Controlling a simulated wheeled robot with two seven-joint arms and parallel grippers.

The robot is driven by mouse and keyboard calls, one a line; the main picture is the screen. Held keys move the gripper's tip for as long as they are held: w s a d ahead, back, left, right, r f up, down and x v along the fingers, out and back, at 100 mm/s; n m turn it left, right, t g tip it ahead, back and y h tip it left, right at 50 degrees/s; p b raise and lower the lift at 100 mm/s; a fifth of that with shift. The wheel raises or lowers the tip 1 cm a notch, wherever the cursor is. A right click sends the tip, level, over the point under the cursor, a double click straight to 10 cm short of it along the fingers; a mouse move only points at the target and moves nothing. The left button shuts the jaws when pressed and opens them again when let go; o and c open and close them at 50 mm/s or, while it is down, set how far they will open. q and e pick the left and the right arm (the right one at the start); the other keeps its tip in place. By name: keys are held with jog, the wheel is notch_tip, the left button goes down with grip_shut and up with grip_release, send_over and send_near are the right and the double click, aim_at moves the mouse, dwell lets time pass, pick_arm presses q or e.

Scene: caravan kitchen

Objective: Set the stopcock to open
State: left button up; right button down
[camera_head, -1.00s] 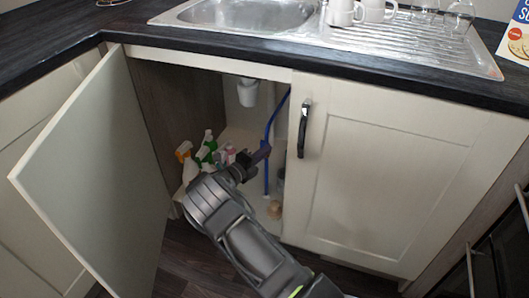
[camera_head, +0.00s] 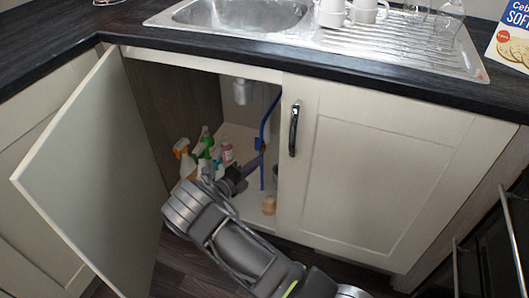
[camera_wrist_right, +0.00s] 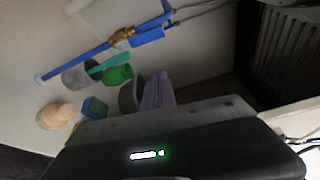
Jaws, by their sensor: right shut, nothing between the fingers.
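The stopcock is a brass valve (camera_wrist_right: 123,37) with a blue handle (camera_wrist_right: 148,37) on a blue pipe (camera_wrist_right: 85,58) in the right wrist view. The handle lies close to the pipe's line; its exact angle is hard to tell. In the head view the handle is a small blue patch (camera_head: 260,143) on the upright blue pipe (camera_head: 263,178) inside the open cupboard. My right gripper (camera_head: 254,165) reaches into the cupboard, just below and left of the handle. My left gripper is not in view.
Spray bottles and other bottles (camera_head: 205,150) stand left of my gripper. A brush-like item (camera_head: 269,205) stands at the pipe's foot. The left door (camera_head: 90,175) is swung open; the right door (camera_head: 395,175) is shut, close beside the pipe. A white trap (camera_head: 240,92) hangs above.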

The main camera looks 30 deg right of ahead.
jog(key=shift+v, duration=1.25)
